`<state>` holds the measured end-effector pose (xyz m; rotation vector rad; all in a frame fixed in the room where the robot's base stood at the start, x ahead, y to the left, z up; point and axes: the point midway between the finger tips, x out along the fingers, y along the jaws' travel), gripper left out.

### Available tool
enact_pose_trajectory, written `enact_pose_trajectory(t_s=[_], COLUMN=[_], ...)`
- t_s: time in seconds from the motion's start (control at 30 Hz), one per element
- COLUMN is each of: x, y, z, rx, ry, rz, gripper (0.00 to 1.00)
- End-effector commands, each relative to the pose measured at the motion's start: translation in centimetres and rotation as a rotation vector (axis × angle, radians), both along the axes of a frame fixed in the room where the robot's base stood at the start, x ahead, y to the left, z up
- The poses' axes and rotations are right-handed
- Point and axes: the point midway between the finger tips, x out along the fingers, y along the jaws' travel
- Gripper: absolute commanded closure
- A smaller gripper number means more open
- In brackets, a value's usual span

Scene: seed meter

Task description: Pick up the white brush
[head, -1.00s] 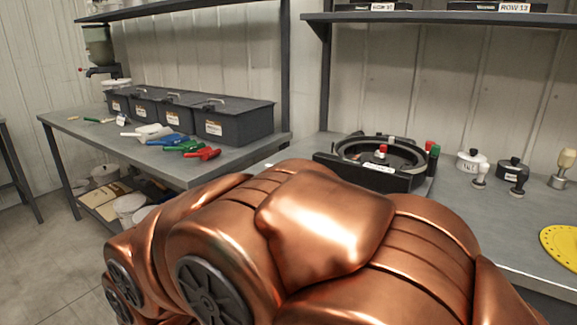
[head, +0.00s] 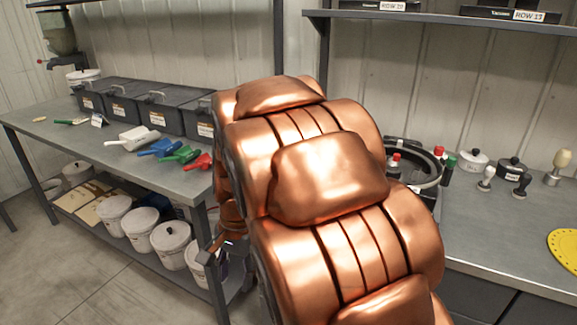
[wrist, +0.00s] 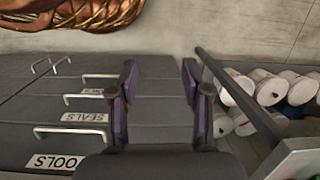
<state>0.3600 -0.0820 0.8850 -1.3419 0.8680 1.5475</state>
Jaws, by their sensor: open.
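A white hand tool with a handle (head: 135,138) lies near the front edge of the left table; it may be the white brush, but its bristles cannot be made out. Blue (head: 160,147), green (head: 181,154) and red (head: 199,161) hand tools lie in a row to its right. My gripper (wrist: 160,70) is open and empty in the wrist view, with its two dark fingers apart. The wrist view shows bins and pails beyond the fingers, not the white tool. In the head view my copper arm fills the middle.
Dark lidded bins (head: 152,108) line the back of the left table. White pails (head: 170,236) stand on its lower shelf. On the right counter, a white-knobbed piece (head: 486,178) and a black one (head: 521,186) stand upright. A black ring-shaped device (head: 428,165) is partly hidden by my arm.

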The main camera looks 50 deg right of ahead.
Motion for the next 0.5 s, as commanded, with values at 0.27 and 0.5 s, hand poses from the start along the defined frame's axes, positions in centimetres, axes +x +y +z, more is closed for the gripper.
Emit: enact_pose_trajectory(t_s=[0.27, 0.5], x=[6.8, 9.8], y=[-10.9, -21.6], z=[6.4, 10.0], rx=[0.054, 0.137], ry=[-0.026, -0.048], rz=[-0.675, -1.210], gripper=[0.52, 0.52])
